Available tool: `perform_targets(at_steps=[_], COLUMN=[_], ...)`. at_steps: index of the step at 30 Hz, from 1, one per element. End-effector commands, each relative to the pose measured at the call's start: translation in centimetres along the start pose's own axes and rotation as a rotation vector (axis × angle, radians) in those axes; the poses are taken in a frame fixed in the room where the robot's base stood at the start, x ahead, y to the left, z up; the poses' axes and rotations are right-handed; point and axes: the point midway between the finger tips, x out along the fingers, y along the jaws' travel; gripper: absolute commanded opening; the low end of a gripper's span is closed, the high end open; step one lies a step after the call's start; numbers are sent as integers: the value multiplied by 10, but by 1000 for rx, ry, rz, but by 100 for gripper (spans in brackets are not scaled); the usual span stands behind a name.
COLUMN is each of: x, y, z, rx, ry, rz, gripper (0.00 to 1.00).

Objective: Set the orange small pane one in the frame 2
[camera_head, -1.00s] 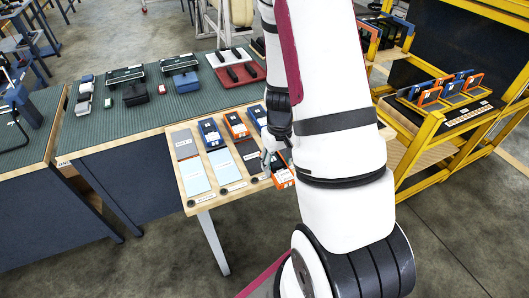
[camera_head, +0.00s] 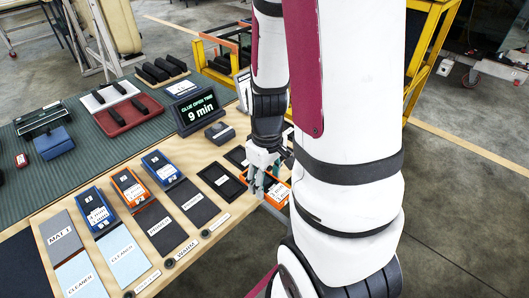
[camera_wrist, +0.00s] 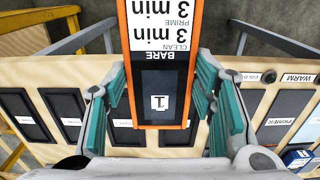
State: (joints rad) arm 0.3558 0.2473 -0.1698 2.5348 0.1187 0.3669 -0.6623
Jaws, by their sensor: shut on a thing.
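An orange-edged small pane with a white label reading "BARE", "CLEAN 3 min" and "PRIME 3 min" fills the middle of the wrist view (camera_wrist: 160,85). A dark square with the digit 1 is on it. My gripper (camera_wrist: 163,95) is shut on the pane, with teal finger pads on both its sides. In the head view my gripper (camera_head: 262,180) holds the pane (camera_head: 278,194) near the bench's front edge, partly hidden by my arm. The yellow trolley (camera_head: 426,50) shows in part behind my arm. I cannot identify frame 2.
The wooden bench (camera_head: 215,232) bears blue panes (camera_head: 95,209), another orange pane (camera_head: 130,188) and labelled dark and pale mats. A timer display (camera_head: 197,108) reads "GLUE OPEN TIME 9 min". Open floor (camera_head: 470,220) lies right of my arm.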

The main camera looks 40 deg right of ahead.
Motion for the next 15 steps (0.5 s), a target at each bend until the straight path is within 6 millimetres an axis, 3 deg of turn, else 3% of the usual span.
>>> perform_targets(at_steps=[5, 15], x=[3, 11], y=[12, 45], z=[-28, -104], rx=[-6, -4], ry=[1, 1], rz=[2, 2], gripper=[11, 11])
